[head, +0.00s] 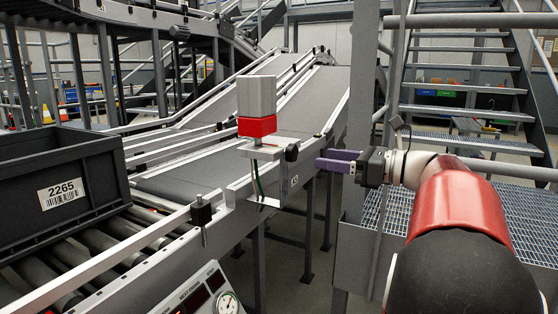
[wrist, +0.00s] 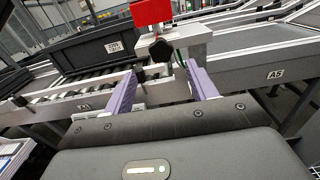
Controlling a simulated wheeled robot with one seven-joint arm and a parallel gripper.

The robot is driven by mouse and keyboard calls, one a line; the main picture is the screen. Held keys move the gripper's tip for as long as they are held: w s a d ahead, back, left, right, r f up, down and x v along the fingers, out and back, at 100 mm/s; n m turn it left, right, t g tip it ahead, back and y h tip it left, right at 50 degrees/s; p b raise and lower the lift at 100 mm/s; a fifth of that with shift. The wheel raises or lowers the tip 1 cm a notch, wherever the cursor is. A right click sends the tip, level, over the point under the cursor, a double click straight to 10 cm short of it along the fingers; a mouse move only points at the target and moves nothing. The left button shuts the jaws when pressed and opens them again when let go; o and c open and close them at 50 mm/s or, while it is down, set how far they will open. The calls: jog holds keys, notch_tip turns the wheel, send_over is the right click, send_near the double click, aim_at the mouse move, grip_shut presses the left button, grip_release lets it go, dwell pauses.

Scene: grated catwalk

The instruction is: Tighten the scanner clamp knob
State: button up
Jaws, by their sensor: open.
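The scanner, a grey block with a red lower part (head: 257,126), stands upright on a light grey clamp bracket (head: 262,151) at the conveyor's side rail. The black clamp knob (head: 292,152) sticks out on the bracket's right side. In the wrist view the lobed knob (wrist: 160,51) shows below the red scanner part (wrist: 153,12), ahead of and between my two purple fingers. My gripper (head: 318,163) is open and empty, level with the knob and a short gap to its right. In the wrist view, the fingertips (wrist: 160,72) do not appear to touch the knob.
A dark crate labelled 2265 (head: 60,190) sits on the rollers at left. A small black fitting (head: 201,211) is on the near rail. A control panel with a gauge (head: 205,295) is at the bottom. A grey post (head: 357,120) rises close beside my gripper.

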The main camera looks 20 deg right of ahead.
aim_at(295, 153)
jog(key=x, duration=0.7)
jog(key=shift+w+a, duration=0.1)
jog(key=shift+w, duration=0.25)
jog(key=shift+c, duration=0.5)
jog(key=c, duration=0.9)
